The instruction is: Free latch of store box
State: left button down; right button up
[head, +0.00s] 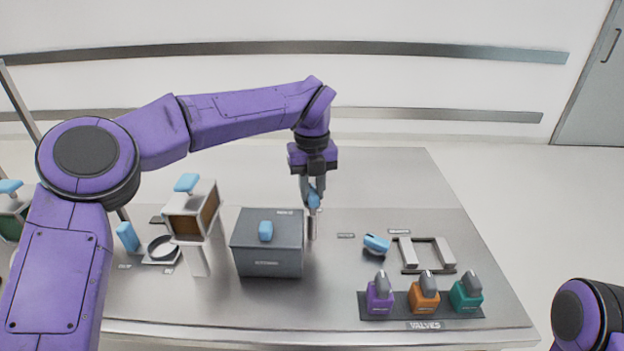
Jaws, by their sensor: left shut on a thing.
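The store box (268,262) is a grey box standing near the middle of the table, with a blue handle (265,231) on its lid. The lid looks closed. My left gripper (313,200) points down just beyond the box's right side. It is shut on a small blue piece (313,197) at the top of a thin metal post, which looks like the latch. The fingers partly cover this piece, and I cannot tell whether it has turned. My right gripper is out of view; only part of my right arm shows at the lower right.
A raised box with a blue handle (187,183) stands left of the store box, near a round ring (162,248). Right are a blue-handled part (376,244), a grey frame (428,270) and three coloured valves on a dark plate (400,316). The table's back right is clear.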

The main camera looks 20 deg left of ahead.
aim_at(312, 191)
pick_arm(q)
jog(key=shift+r+m+p, duration=0.1)
jog(key=shift+m+p, duration=0.85)
jog(key=shift+m, duration=0.45)
jog(key=c, duration=0.9)
grip_release()
notch_tip(312, 191, up, 10)
jog(key=shift+r, duration=0.2)
jog(key=shift+r, duration=0.1)
